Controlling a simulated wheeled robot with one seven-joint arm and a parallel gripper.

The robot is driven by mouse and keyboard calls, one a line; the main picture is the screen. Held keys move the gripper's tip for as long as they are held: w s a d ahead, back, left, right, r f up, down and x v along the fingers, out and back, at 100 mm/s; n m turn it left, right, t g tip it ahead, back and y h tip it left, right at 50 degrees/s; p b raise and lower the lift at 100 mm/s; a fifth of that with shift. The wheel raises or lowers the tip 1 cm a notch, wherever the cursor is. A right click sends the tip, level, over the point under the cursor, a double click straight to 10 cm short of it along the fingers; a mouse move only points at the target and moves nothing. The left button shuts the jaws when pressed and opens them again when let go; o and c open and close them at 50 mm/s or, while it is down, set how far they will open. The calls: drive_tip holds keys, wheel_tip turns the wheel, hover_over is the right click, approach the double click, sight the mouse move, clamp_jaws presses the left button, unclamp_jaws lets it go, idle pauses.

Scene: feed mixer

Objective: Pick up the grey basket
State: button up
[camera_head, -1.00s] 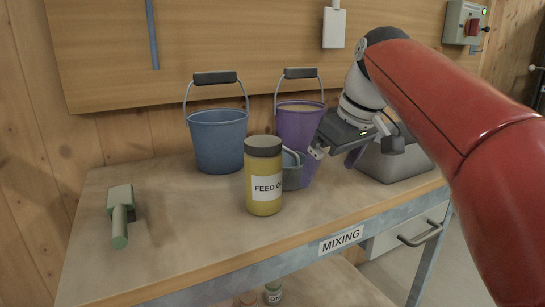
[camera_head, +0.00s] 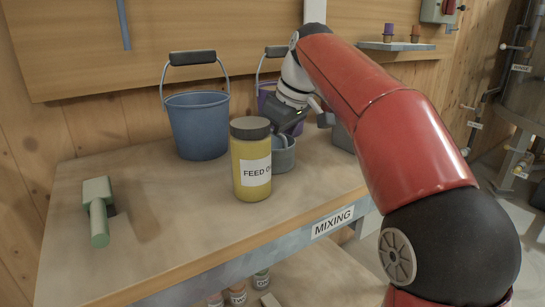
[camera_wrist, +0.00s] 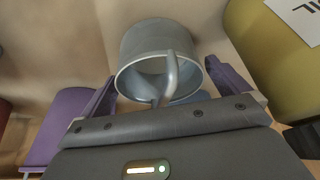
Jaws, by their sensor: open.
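The grey basket (camera_head: 283,157) is a small round grey vessel with a loop handle. It stands on the bench just behind and right of the yellow feed jar (camera_head: 251,172), which hides part of it. In the wrist view the basket (camera_wrist: 160,50) shows its rim and arched handle, lying between the spread fingers of my gripper (camera_wrist: 162,76). The gripper is open, with one finger on each side. In the head view my gripper is right at the basket, and its fingertips are hard to make out. I cannot tell whether a finger touches it.
A blue bucket (camera_head: 197,125) stands behind the jar, and a purple bucket (camera_head: 265,97) is partly hidden behind my arm. A grey box (camera_head: 341,136) is right of my gripper. The bench (camera_head: 180,235) front is clear.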

drive_tip(key=shift+a+f, duration=0.1)
drive_tip(key=shift+f, duration=0.15)
drive_tip(key=c, duration=1)
drive_tip(key=shift+r, duration=0.1)
